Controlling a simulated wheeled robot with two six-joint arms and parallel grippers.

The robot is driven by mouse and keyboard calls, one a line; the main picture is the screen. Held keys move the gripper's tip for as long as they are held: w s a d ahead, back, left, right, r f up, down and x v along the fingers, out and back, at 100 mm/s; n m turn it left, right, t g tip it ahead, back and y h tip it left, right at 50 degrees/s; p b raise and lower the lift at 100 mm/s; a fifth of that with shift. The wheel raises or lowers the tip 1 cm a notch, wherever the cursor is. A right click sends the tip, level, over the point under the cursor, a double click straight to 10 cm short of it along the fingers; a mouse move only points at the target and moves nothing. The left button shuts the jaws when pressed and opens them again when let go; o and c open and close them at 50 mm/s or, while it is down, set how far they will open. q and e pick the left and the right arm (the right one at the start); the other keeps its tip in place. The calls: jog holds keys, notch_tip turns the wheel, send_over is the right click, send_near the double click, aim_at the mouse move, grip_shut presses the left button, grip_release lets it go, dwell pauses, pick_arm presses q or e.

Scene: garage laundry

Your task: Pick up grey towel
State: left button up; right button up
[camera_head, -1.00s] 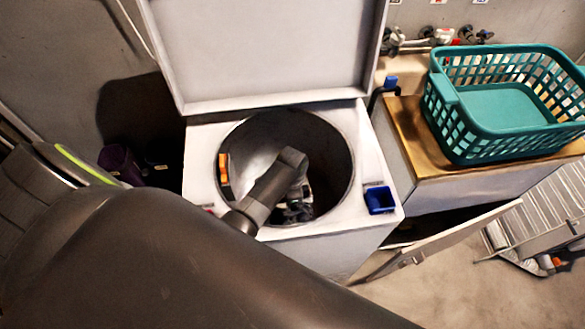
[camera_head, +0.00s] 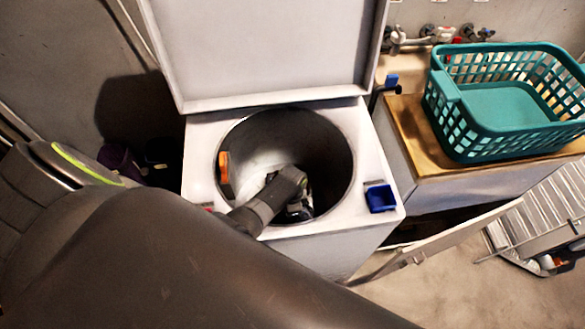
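The open top-loading washer (camera_head: 195,160) stands in the middle with its lid raised. My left arm reaches in from the left over the rim, and its gripper (camera_head: 297,209) is low inside the round drum (camera_head: 325,150). The wrist hides most of the fingers, so I cannot tell whether they are open or shut or hold anything. A pale patch (camera_head: 262,168) shows in the drum behind the wrist. I cannot tell whether it is the grey towel or the lit drum wall. No towel is clearly visible. My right gripper is not in view.
A teal laundry basket (camera_head: 505,103), apparently empty, stands on a wooden-topped cabinet (camera_head: 410,120) at the right. A blue cup-like part (camera_head: 381,198) sits on the washer's front right corner. An open door panel (camera_head: 445,238) juts out at lower right. A purple container (camera_head: 122,162) is at the left.

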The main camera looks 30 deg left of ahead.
pick_arm(q)
grip_shut()
jog(key=shift+r, duration=0.2)
dwell(0.5)
